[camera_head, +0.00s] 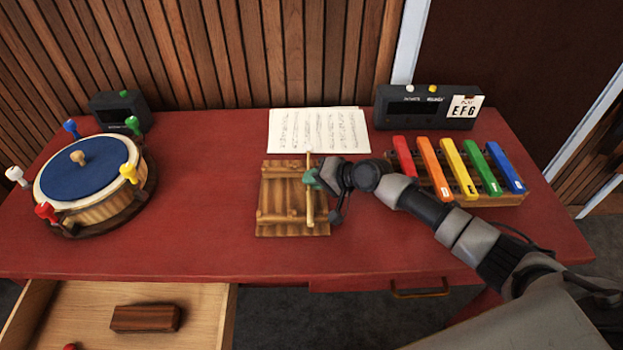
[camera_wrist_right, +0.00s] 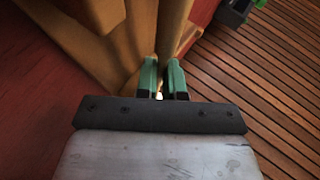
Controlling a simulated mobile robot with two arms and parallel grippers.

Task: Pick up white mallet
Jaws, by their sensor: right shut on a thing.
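A small wooden rack (camera_head: 266,200) stands near the middle of the red table. A slim light-wood stick (camera_head: 310,207) runs along its right side, and I cannot make out a white head on it. My right gripper (camera_head: 311,180), with green fingertips, is shut on this stick at the rack. In the right wrist view the fingertips (camera_wrist_right: 164,80) are close together at a wooden bar, with a small pale spot between them. A white knobbed piece (camera_head: 15,175) sticks out at the left of the blue-topped drum (camera_head: 85,180). My left gripper is not in view.
Sheet music (camera_head: 318,130) lies behind the rack. A colourful xylophone (camera_head: 457,190) and a dark box (camera_head: 428,106) stand on the right. Another dark box (camera_head: 118,108) stands at the back left. A drawer (camera_head: 205,310) is open below, holding a brown block (camera_head: 145,318).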

